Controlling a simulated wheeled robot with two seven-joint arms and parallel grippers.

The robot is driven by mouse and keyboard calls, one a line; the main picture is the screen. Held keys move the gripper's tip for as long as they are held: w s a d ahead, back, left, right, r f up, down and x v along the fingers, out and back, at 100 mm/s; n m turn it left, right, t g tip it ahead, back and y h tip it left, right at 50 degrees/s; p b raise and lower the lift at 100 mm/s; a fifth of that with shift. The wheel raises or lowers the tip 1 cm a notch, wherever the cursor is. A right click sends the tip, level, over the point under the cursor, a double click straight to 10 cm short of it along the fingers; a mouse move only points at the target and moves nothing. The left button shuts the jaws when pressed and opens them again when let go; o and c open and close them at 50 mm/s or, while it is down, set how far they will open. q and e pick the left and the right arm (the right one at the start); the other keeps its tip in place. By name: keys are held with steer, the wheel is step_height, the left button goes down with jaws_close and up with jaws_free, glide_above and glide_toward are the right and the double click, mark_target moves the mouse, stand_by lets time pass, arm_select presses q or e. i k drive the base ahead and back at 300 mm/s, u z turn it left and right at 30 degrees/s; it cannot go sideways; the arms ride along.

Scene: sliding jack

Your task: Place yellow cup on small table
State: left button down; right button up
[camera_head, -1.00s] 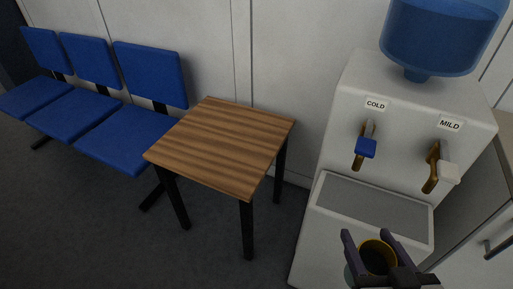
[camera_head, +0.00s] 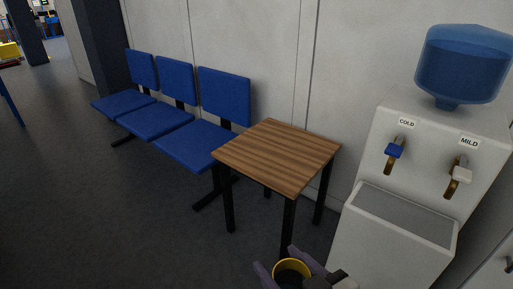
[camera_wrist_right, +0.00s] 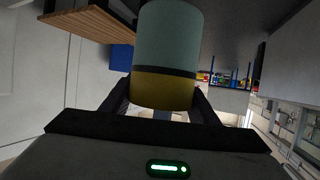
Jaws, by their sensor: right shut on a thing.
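The yellow cup (camera_head: 292,267) shows its yellow rim and dark inside at the bottom of the head view. My right gripper (camera_head: 290,272) is shut on it, with one finger on each side. In the right wrist view the cup (camera_wrist_right: 166,60) is pale green and yellow with a dark band, held between the fingers (camera_wrist_right: 162,105). The small table (camera_head: 277,155) has a bare striped wooden top and black legs. The cup is in front of the table, nearer to me, and apart from its top in the picture. My left gripper is not in view.
A white water dispenser (camera_head: 392,240) with a blue bottle (camera_head: 462,68) stands right of the table. A row of blue chairs (camera_head: 197,143) stands to its left along the wall. The dark floor (camera_head: 90,200) at the left is clear.

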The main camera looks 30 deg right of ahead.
mark_target(275, 150)
steer(key=u, duration=0.35)
steer(key=i, duration=1.8)
steer(key=z, duration=0.45)
steer(key=i, duration=1.2)
steer(key=z, duration=1.75)
steer(key=i, duration=0.55)
steer(key=z, duration=0.4)
